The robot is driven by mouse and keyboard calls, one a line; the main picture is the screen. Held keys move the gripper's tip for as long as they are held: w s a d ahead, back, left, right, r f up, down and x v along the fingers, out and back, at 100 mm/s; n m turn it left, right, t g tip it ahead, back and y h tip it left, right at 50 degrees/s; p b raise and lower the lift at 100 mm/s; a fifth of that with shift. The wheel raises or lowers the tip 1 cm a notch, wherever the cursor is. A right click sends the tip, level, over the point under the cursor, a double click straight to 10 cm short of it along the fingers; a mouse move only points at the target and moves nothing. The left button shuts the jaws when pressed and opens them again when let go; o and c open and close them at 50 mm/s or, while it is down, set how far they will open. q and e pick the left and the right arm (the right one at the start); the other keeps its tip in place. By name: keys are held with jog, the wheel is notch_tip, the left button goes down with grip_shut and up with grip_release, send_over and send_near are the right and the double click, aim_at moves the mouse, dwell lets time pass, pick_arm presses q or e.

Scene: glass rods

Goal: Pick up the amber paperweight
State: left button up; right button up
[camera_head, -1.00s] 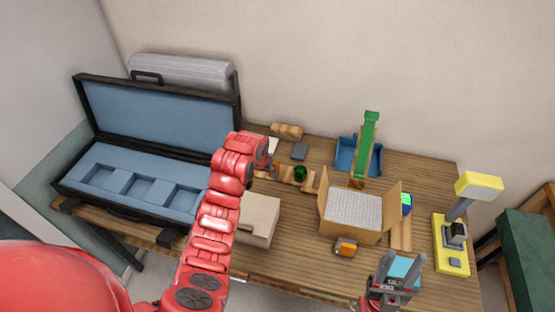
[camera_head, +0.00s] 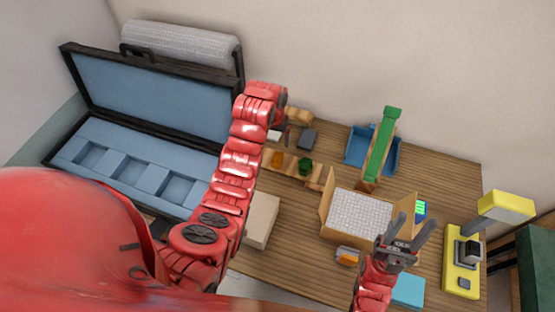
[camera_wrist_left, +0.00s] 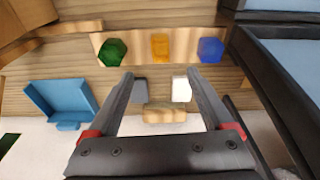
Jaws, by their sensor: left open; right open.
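The amber paperweight (camera_head: 277,158) sits on a pale wooden rack (camera_head: 317,179), left of a green paperweight (camera_head: 305,166). In the left wrist view, the amber paperweight (camera_wrist_left: 160,46) stands between the green one (camera_wrist_left: 112,52) and a blue one (camera_wrist_left: 210,50). My left gripper (camera_wrist_left: 160,77) is open and empty, with the amber paperweight beyond its fingertips, in line with the gap. In the head view its fingers are hidden behind the wrist. My right gripper (camera_head: 415,219) is open and empty, at the right of the open cardboard box.
An open case (camera_head: 130,169) with blue lining lies at the left. The cardboard box (camera_head: 380,234), a blue tray (camera_head: 357,146) with a green bar (camera_head: 383,142), and a yellow device (camera_head: 462,280) occupy the right. A beige block (camera_head: 262,220) is in front of the rack.

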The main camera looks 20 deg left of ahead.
aim_at(277, 157)
pick_arm(q)
jog(key=f+b, duration=0.3)
jog(key=w+f+b, duration=0.1)
jog(key=f+b, duration=0.2)
jog(key=w+f+b, duration=0.1)
jog(key=f+b, duration=0.3)
jog(key=shift+w+f, duration=0.1)
jog(key=shift+f, duration=0.2)
jog(key=f+p, duration=0.3)
jog(key=f, duration=0.1)
jog(key=shift+w, duration=0.2)
jog(key=shift+w+f, duration=0.15)
jog(key=shift+f, duration=0.35)
jog(key=shift+c, duration=0.2)
grip_shut()
